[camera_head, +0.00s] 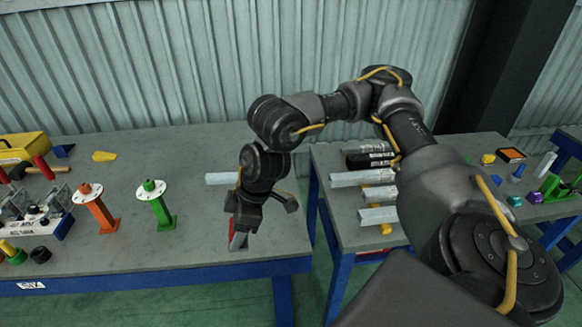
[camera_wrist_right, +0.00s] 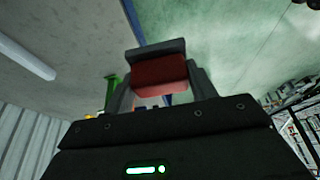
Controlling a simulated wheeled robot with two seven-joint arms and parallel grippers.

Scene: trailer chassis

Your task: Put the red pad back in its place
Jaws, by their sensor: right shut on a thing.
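My right gripper (camera_head: 240,222) points down over the front right corner of the left table. In the right wrist view its fingers (camera_wrist_right: 160,88) are shut on the red pad (camera_wrist_right: 159,76), which has a dark grey strip along its far side. In the head view the pad is mostly hidden by the gripper, with a sliver of red and grey showing below it. I cannot tell if the pad touches the table. The left gripper is not in view. I cannot make out which spot is the pad's place.
An orange stand (camera_head: 98,212) and a green stand (camera_head: 157,208) are upright on the left table (camera_head: 120,250). A light bar (camera_head: 222,178) lies behind the gripper. The right table holds several metal bars (camera_head: 362,178). A gap separates the tables.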

